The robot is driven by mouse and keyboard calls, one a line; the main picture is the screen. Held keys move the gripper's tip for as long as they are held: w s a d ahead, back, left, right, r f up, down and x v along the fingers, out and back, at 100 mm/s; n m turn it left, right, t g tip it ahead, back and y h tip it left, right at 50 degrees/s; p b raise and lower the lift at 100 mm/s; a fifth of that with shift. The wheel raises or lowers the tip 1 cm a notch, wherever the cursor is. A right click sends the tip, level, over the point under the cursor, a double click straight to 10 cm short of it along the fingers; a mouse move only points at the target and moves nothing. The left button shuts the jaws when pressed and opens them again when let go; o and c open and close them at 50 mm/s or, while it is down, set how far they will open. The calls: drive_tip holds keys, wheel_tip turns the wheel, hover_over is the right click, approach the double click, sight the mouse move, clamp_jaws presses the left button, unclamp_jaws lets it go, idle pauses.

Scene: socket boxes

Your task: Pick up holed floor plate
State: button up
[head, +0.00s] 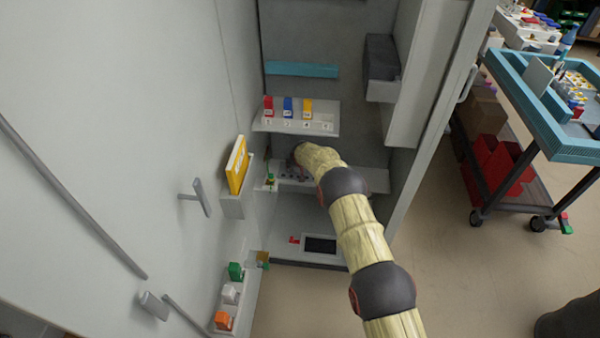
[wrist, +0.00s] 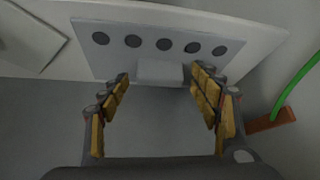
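The holed floor plate (wrist: 118,34) is a flat grey plate with a row of several dark round holes, lying on a pale shelf in the wrist view. A pale block-like tab (wrist: 160,72) sits at the middle of its near edge. In the head view, the plate's dark holes show partly on the middle cabinet shelf (head: 345,177); my arm hides the rest. My gripper (wrist: 159,80) is open, with its yellow-padded fingers apart on either side of the tab. Nothing is held between them. Whether the fingers touch the plate cannot be told.
Close above is a shelf (head: 322,118) with red, blue and yellow items. The open door with a yellow binder (head: 237,165) stands left, the cabinet wall right. In the wrist view, a green cable (wrist: 297,78) rises from a red-brown block (wrist: 270,120) at right.

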drive_tip(key=c, duration=0.9)
drive_tip(key=shift+c, duration=0.2)
drive_tip(key=shift+r, duration=0.1)
drive_tip(key=shift+r+p, duration=0.55)
drive_tip(key=shift+r, duration=0.3)
drive_tip(key=s+d+b, duration=0.1)
drive_tip(key=s+d, duration=0.2)
drive_tip(key=s, duration=1.4)
drive_tip(key=shift+s+f, duration=0.15)
drive_tip(key=shift+s, duration=0.15)
drive_tip(key=shift+r, duration=0.65)
